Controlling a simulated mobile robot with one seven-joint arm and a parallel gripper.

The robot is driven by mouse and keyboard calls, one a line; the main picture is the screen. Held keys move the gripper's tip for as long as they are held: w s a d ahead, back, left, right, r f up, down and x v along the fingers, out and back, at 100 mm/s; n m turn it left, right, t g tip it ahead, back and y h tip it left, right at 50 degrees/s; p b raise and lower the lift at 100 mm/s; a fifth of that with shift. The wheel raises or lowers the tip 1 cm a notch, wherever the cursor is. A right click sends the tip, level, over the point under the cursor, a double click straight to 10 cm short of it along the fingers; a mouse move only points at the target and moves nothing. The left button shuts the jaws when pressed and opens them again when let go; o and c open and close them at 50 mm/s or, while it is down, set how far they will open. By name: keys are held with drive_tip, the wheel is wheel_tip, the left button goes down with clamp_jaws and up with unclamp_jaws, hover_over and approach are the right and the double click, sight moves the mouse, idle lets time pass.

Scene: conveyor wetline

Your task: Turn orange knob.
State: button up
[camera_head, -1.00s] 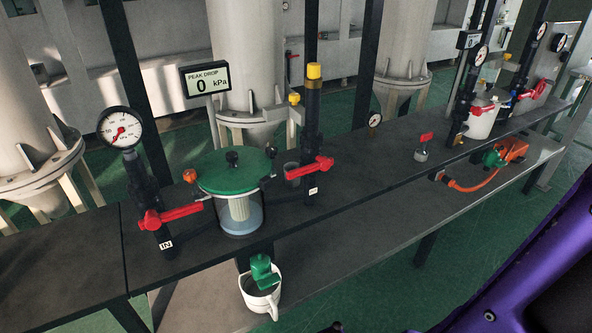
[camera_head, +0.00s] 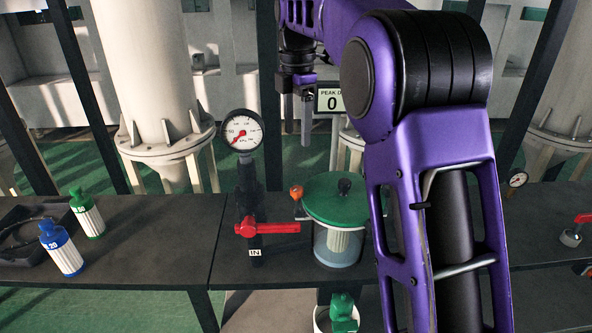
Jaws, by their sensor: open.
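The orange knob (camera_head: 296,192) sits at the left edge of the green-lidded clear vessel (camera_head: 338,246). It stands on a small metal stem beside the green lid (camera_head: 340,200). My gripper (camera_head: 305,138) hangs from my purple arm with its fingers pointing down. It is open and in the picture lies above the orange knob, apart from it. How far it is from the knob in depth is hard to tell. My arm hides the right part of the vessel's surroundings.
A pressure gauge (camera_head: 242,131) on a black post stands left of the knob. Below it is a red lever (camera_head: 267,228). Green (camera_head: 87,214) and blue (camera_head: 61,248) capped cartridges stand on the bench at left. A green piece (camera_head: 343,313) sits in a white jug below.

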sight(297, 189)
wheel_tip(297, 189, down, 15)
drive_tip(key=b, duration=0.3)
clamp_jaws()
idle(0.4)
